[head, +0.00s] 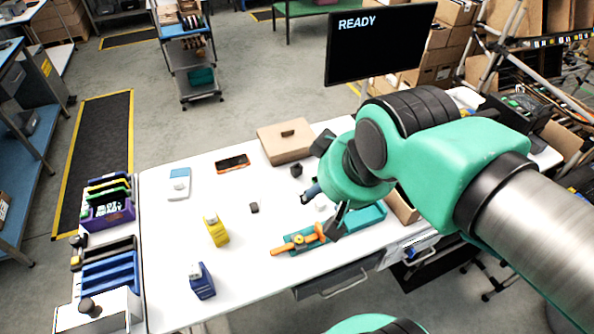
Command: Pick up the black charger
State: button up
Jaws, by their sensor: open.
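Two small black blocks lie on the white table in the head view, and either could be the black charger. One black block (296,170) sits in front of the cardboard box, and another small dark block (254,207) lies farther left, near the table's middle. They are too small to tell apart surely. My gripper (325,185) is open over the right part of the table, right of both blocks. Its dark fingers are spread and partly hidden by my green wrist. A blue and dark item (311,190) shows between them; I cannot tell whether they touch it.
A brown carton (285,141) and an orange-edged black phone-like item (232,163) lie at the back. A yellow bottle (216,230) and blue bottle (202,281) stand at left front.

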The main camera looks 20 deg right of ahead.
jog(key=shift+o, duration=0.4)
jog(key=shift+w+r, duration=0.1)
jog(key=n+g+p, duration=0.3)
jog(key=g+p, duration=0.2)
jog(key=g, duration=0.1)
send_over(296, 169)
notch_tip(296, 169, down, 29)
jog(key=shift+f+b, duration=0.3)
jog(key=shift+f, duration=3.9)
